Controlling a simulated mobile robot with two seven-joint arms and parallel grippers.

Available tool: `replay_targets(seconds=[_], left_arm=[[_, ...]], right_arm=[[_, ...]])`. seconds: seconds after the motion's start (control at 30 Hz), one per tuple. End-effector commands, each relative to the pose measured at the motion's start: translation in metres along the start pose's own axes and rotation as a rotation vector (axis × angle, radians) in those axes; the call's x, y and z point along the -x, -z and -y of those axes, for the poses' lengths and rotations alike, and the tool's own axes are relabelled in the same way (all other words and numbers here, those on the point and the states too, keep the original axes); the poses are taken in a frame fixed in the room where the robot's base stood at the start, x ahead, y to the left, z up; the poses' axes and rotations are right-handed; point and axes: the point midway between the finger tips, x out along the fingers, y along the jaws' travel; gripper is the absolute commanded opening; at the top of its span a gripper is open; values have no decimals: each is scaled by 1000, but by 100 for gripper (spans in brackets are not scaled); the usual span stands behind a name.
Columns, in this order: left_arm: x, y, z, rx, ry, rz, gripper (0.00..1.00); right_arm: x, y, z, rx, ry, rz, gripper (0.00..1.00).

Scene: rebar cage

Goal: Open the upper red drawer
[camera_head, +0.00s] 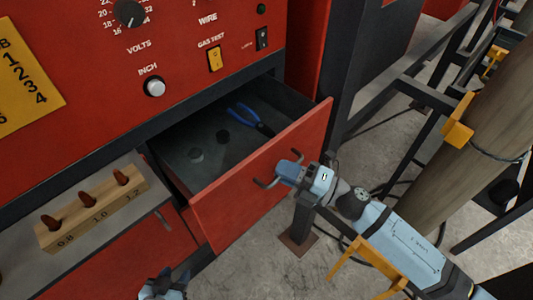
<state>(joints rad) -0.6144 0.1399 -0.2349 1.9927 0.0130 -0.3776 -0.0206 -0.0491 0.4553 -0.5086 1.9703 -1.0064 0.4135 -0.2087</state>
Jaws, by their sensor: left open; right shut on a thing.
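The upper red drawer (240,195) is pulled well out from the red machine, and its dark inside shows. Pliers with blue handles (246,115) and two small dark round pieces lie in it. My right gripper (287,172) is at the drawer front, shut on the drawer's dark handle (264,184); the fingers hide part of the handle. My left gripper (163,287) is open at the bottom edge, below the wooden block and apart from the drawer; only part of it shows.
A wooden block (92,212) with three brown pegs sits on a grey shelf left of the drawer. Another red front (165,236) is below. A dark post (302,215) stands close to my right gripper. A large brown cylinder (480,130) is at the right.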

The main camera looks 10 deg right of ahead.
Motion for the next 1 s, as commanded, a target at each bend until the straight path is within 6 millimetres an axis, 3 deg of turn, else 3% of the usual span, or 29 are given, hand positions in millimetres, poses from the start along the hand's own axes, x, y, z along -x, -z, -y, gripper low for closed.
replay_targets(seconds=[0.1, 0.3, 0.73, 0.77, 0.8, 1.0], left_arm=[[-1, -2, 0, 0, 0, 0, 43], [-2, -2, 0, 0, 0, -1, 43], [-2, -2, 0, 0, 0, -1, 43], [-2, -2, 0, 0, 0, -1, 43], [-2, -2, 0, 0, 0, -1, 43], [-2, -2, 0, 0, 0, -1, 43]], right_arm=[[16, 7, -2, -1, 1, -1, 0], [30, 12, -6, 0, 0, 0, 0], [33, 13, -7, 0, 0, 0, 0], [33, 13, -7, 0, 0, 0, 15], [33, 13, -7, 0, 0, 0, 23], [32, 13, -7, 0, 0, 0, 23]])
